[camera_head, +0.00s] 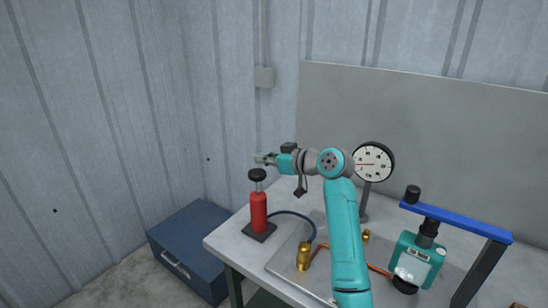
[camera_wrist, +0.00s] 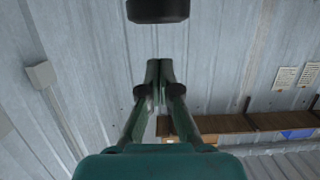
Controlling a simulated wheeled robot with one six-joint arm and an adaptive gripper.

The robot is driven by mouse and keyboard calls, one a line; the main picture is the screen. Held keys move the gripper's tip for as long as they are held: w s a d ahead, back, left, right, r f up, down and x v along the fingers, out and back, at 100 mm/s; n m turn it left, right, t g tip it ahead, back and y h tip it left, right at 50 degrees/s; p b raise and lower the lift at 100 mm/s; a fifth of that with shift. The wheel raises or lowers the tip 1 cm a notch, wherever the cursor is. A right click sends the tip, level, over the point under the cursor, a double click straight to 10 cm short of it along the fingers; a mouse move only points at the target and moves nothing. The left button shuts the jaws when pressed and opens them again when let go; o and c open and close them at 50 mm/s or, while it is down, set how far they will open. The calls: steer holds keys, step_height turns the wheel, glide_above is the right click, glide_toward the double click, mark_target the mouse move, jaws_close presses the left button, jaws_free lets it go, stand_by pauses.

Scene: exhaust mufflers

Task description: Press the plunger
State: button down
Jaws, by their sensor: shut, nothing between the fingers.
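The plunger is a black round knob (camera_head: 257,174) on a pale rod, standing up from a red pump cylinder (camera_head: 259,212) on a dark base plate. The knob looks raised, with rod showing under it. My gripper (camera_head: 262,158) lies roughly level, pointing left, just above the knob in the head view. Its fingers are together and empty. In the wrist view my gripper's fingertips (camera_wrist: 158,66) meet in the middle. A black knob (camera_wrist: 158,10), apparently the plunger's, shows at the top edge, apart from the fingertips in the picture. The wrist view looks upside down.
A dark hose runs from the pump to a brass fitting (camera_head: 303,256) on the table (camera_head: 232,243). A round gauge (camera_head: 374,163) stands behind my arm. A teal device under a blue bar (camera_head: 455,219) is at right. A blue chest (camera_head: 187,247) sits on the floor at left.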

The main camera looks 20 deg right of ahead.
mark_target(264, 174)
steer(key=shift+s+f, duration=0.1)
steer(key=shift+f, duration=1.5)
steer(key=shift+d, duration=0.1)
step_height(264, 174, down, 6)
steer(key=shift+r, duration=0.15)
